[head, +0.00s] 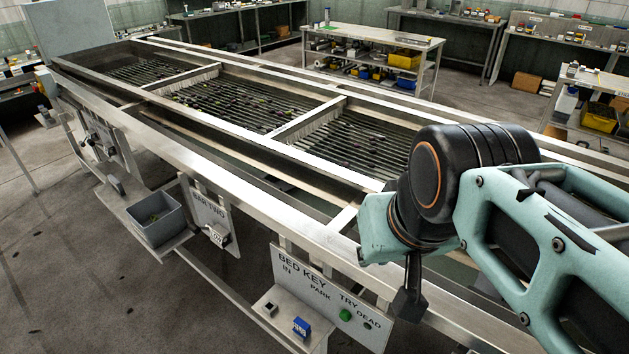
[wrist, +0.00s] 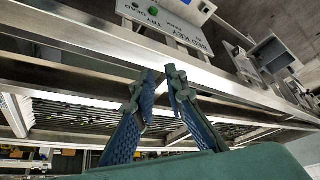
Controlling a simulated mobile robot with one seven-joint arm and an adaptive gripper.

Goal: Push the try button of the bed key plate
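The bed key plate (head: 290,268) is a grey panel on the machine's near side, lettered BED KEY, IN, PARK, TRY and DEAD. The green try button (head: 345,315) is on its lower right part, with a dark round spot (head: 367,325) under DEAD. A blue block (head: 301,327) sits on the ledge below.
The long metal rail (head: 250,190) of the sizer runs above the plate. Open floor (head: 90,285) lies in front. Roller beds (head: 235,100) lie behind the rail.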

